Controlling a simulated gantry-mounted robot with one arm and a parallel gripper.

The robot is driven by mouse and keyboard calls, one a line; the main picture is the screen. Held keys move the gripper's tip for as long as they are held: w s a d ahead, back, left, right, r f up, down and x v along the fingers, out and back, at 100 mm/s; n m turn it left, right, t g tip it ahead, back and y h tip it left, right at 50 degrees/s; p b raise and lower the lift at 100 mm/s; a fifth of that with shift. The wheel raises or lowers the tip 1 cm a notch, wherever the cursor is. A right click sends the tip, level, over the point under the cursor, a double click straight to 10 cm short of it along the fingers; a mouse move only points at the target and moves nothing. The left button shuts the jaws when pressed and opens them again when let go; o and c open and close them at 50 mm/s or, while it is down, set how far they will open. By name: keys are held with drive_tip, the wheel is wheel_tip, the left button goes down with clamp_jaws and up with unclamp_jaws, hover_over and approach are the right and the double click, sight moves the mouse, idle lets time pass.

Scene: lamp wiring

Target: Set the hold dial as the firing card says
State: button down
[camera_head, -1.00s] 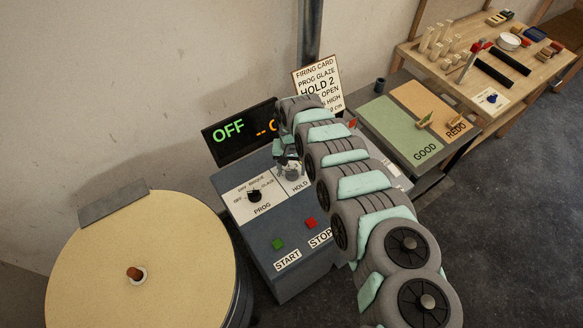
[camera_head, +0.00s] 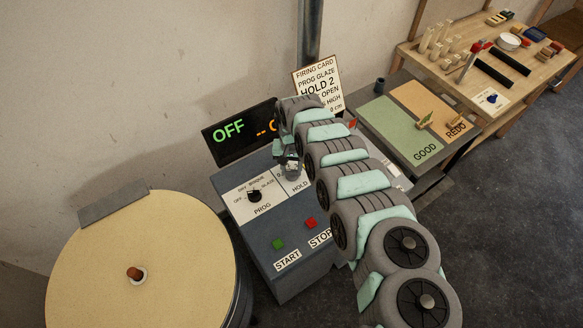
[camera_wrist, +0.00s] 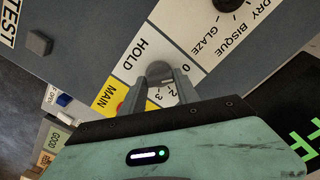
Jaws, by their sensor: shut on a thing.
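The firing card (camera_head: 318,86) stands behind the control box and reads PROG GLAZE and HOLD 2; my arm hides part of its lower lines. The hold dial (camera_wrist: 159,69) is a round grey knob on a white plate marked HOLD, with 0, 2 and 3 visible beside it. My gripper (camera_wrist: 161,82) is shut on the hold dial, one finger on each side. In the head view my gripper (camera_head: 290,165) covers most of the dial. I cannot tell which number the knob points to.
The PROG dial (camera_head: 254,196) sits left of the hold dial. Green START (camera_head: 278,244) and red STOP (camera_head: 310,223) buttons are in front. The display (camera_head: 240,132) reads OFF. A round kiln lid (camera_head: 140,265) is at left; GOOD and REDO mats (camera_head: 408,148) lie at right.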

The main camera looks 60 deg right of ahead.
drive_tip(key=shift+r+p, duration=0.1)
drive_tip(key=shift+p, duration=0.2)
drive_tip(key=shift+w+a+m+p, duration=0.1)
drive_tip(key=shift+m+p, duration=0.6)
drive_tip(key=shift+m, duration=0.5)
drive_tip(key=m, duration=0.3)
drive_tip(key=shift+m, duration=0.3)
drive_tip(key=m+b, duration=0.1)
drive_tip(key=m, duration=0.1)
drive_tip(key=m+b, duration=0.2)
drive_tip(key=shift+f, duration=0.3)
drive_tip(key=shift+r+m+b, duration=0.1)
drive_tip(key=shift+m+b, duration=1.3)
drive_tip(key=shift+m, duration=0.3)
drive_tip(key=shift+d+r, duration=0.1)
drive_tip(key=shift+d, duration=0.1)
drive_tip(key=c, duration=0.9)
unclamp_jaws()
